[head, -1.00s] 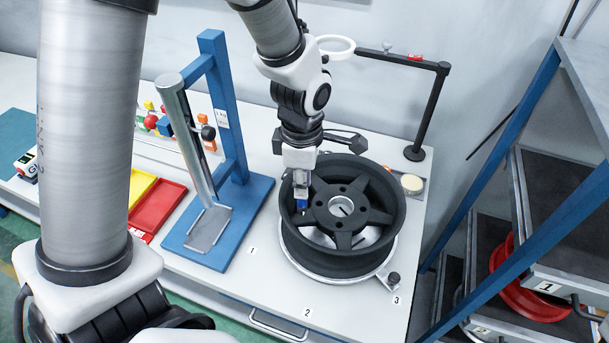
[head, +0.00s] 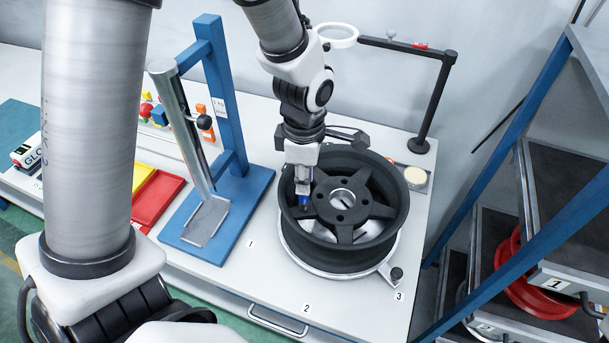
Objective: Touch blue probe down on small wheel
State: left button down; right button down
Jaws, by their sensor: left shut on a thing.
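My left gripper (head: 303,187) points down over the left part of a black five-spoke wheel (head: 391,222). It is shut on the blue probe (head: 305,200), whose blue lower part shows below the fingers. The probe's lower end is at the wheel's left spoke, inside the rim and left of the hub. I cannot tell whether it touches. The wheel lies flat on a round metal plate (head: 318,266) on the white table. My right gripper is out of the picture.
Left of the wheel stands a blue frame (head: 228,95) with a slanted metal chute. A black post (head: 434,105) carries a ring-shaped magnifier behind the wheel. Red (head: 157,201) and yellow trays lie further left. A blue-framed shelf (head: 520,150) with a red wheel stands right.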

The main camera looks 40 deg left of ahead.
pick_arm(q)
jog(key=shift+w+f, duration=0.1)
jog(key=shift+f, duration=0.25)
jog(key=shift+f, duration=0.1)
jog(key=shift+f, duration=0.1)
dwell(1.1)
notch_tip(320, 180, up, 3)
jog(key=shift+f+p, duration=0.1)
jog(key=shift+p, duration=1.1)
notch_tip(320, 180, up, 2)
jog(key=shift+r+p, duration=0.25)
jog(key=shift+p, duration=0.9)
jog(key=shift+r+p, duration=0.9)
jog(key=shift+r, duration=0.05)
jog(key=shift+f, duration=0.1)
